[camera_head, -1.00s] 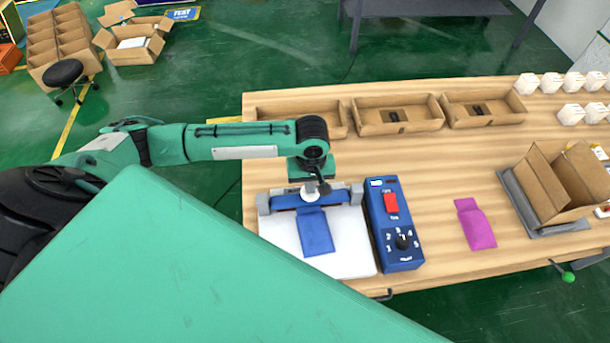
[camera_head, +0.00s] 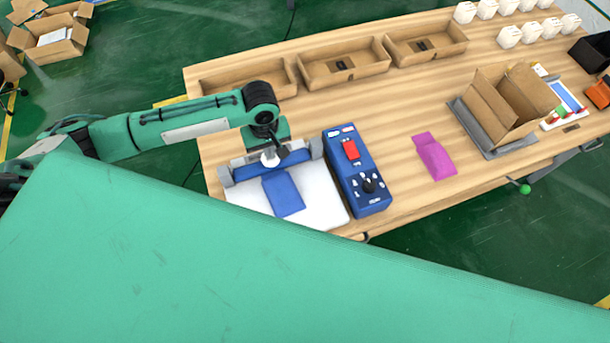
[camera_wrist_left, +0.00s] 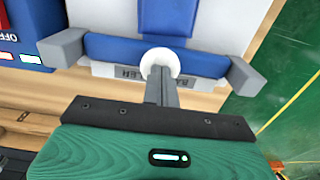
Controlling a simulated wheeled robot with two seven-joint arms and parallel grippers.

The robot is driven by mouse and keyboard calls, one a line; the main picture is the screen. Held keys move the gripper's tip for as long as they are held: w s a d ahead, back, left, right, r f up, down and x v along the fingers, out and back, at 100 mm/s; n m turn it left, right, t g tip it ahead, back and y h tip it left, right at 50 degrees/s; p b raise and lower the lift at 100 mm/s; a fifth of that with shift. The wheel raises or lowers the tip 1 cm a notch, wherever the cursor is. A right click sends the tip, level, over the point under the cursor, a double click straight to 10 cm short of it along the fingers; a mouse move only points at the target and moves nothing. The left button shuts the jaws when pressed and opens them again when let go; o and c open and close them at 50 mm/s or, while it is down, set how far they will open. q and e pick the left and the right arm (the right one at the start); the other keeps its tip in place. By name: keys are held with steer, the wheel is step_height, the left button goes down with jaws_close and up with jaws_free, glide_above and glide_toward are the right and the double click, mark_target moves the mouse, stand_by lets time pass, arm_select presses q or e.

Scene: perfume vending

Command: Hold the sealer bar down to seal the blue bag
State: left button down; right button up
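The blue bag (camera_head: 283,194) lies flat on the white plate of the sealer (camera_head: 326,203), its upper end at the blue sealer bar (camera_head: 245,171). The bar lies low across the bag between two grey end brackets. In the left wrist view the bar (camera_wrist_left: 110,47) has a round white knob (camera_wrist_left: 160,60) at its middle, and the blue bag (camera_wrist_left: 166,18) extends beyond it. My left gripper (camera_wrist_left: 163,84) points down at the bar, its dark fingers together against the knob. Whether they press it cannot be told. My right gripper is out of view.
A blue control box (camera_head: 357,180) with a red switch stands right of the sealer. A magenta bag (camera_head: 434,158) lies further right, before an open cardboard box (camera_head: 510,105). Shallow cardboard trays (camera_head: 343,68) line the back. White bottles (camera_head: 508,37) stand back right.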

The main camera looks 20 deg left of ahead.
arm_select(q)
steer(key=shift+s+f+p, duration=0.1)
steer(key=shift+p, duration=0.5)
stand_by(0.7)
steer(key=shift+s+f, duration=0.1)
steer(key=shift+f, duration=0.05)
stand_by(0.9)
steer(key=r+p, duration=0.7)
steer(key=p, duration=0.2)
steer(key=shift+w+r, duration=0.15)
steer(key=shift+w, duration=0.05)
step_height(320, 180, up, 2)
steer(key=shift+p, duration=0.55)
stand_by(0.4)
